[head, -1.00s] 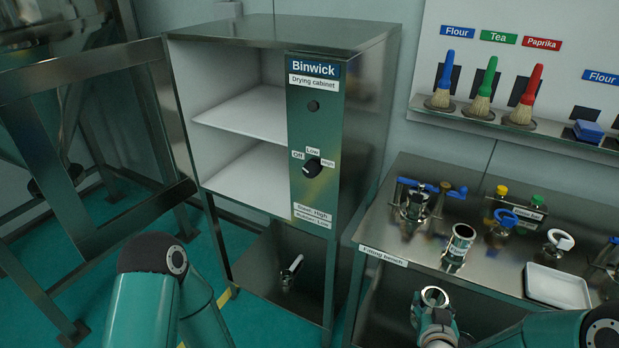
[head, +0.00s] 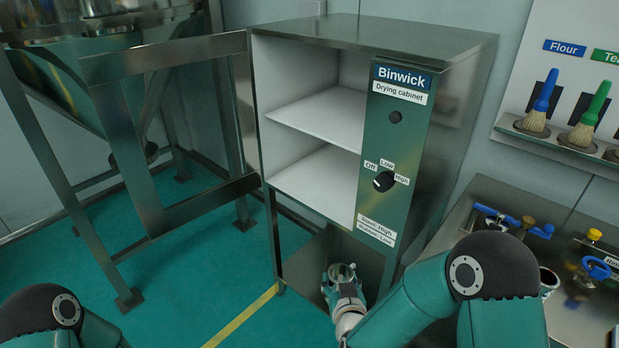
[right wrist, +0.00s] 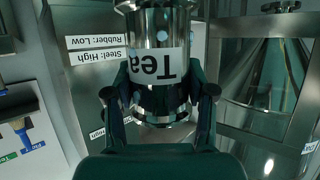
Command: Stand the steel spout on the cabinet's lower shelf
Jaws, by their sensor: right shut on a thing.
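The steel spout (head: 341,272), a shiny tube with an open round top, is held in my right gripper (head: 346,292). In the right wrist view the two fingers are shut around the spout (right wrist: 158,25), which carries a white label reading "Tea". The drying cabinet (head: 425,40) has an open front with two white shelves. Its lower shelf (head: 318,188) is bare where I can see it. The spout is below and in front of that shelf, apart from it. My left gripper is out of view.
The cabinet's control panel (head: 389,215) with a knob (head: 384,181) borders the opening on the right; its label reads "Steel: High, Rubber: Low". A steel frame (head: 165,120) stands close on the left. The fitting bench (head: 490,195) with several fittings is on the right.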

